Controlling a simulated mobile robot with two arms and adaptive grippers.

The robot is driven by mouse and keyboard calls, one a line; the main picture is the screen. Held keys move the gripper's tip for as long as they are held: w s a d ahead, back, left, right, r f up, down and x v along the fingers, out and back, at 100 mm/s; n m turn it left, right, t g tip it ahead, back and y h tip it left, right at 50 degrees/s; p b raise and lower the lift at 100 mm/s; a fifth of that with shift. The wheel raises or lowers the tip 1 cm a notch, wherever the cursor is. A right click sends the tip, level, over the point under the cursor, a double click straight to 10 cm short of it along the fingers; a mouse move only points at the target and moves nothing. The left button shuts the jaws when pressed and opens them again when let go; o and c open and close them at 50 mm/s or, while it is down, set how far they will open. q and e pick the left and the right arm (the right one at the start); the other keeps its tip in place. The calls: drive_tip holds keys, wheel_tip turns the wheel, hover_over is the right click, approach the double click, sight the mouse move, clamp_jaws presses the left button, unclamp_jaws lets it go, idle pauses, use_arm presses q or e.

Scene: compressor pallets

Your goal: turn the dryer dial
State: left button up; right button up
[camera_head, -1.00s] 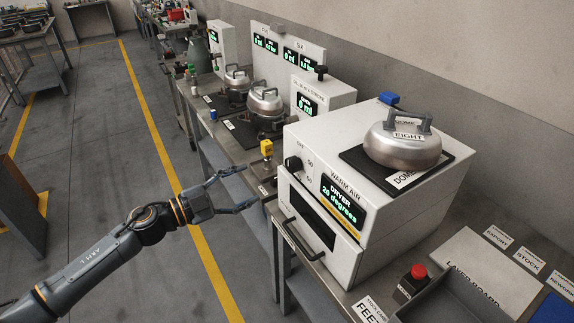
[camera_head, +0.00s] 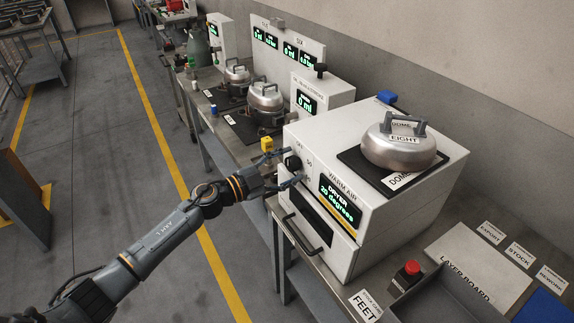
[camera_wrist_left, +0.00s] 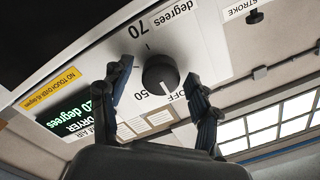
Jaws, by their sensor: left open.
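The dryer (camera_head: 372,190) is a white box labelled WARM AIR, with a display reading DRYER 20 degrees (camera_head: 340,200). Its black dial (camera_head: 292,163) is at the upper left of the front face. My left gripper (camera_head: 291,167) is open at the dial, one finger on either side. In the left wrist view the round dial (camera_wrist_left: 161,74) lies between the two spread fingertips of the left gripper (camera_wrist_left: 158,78), with visible gaps. Its white mark points toward OFF; markings 50 and 70 show around it. My right gripper is not in view.
A black door handle (camera_head: 300,235) juts out below the dial. A yellow block (camera_head: 267,144) stands left of the dryer. A red button (camera_head: 411,267) is at the right front.

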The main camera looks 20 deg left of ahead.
use_arm(q)
drive_tip(key=shift+c, duration=0.5)
drive_tip(key=c, duration=1.1)
drive_tip(key=m+b, duration=0.1)
drive_tip(key=m, duration=0.2)
drive_tip(key=m+b, duration=0.1)
drive_tip(key=m, duration=0.1)
drive_tip(key=shift+f+m+b, duration=0.2)
drive_tip(key=shift+m+b, duration=0.2)
drive_tip(key=m+b, duration=0.3)
drive_tip(key=m, duration=0.3)
drive_tip(key=shift+r, duration=0.1)
drive_tip(key=o, duration=1.2)
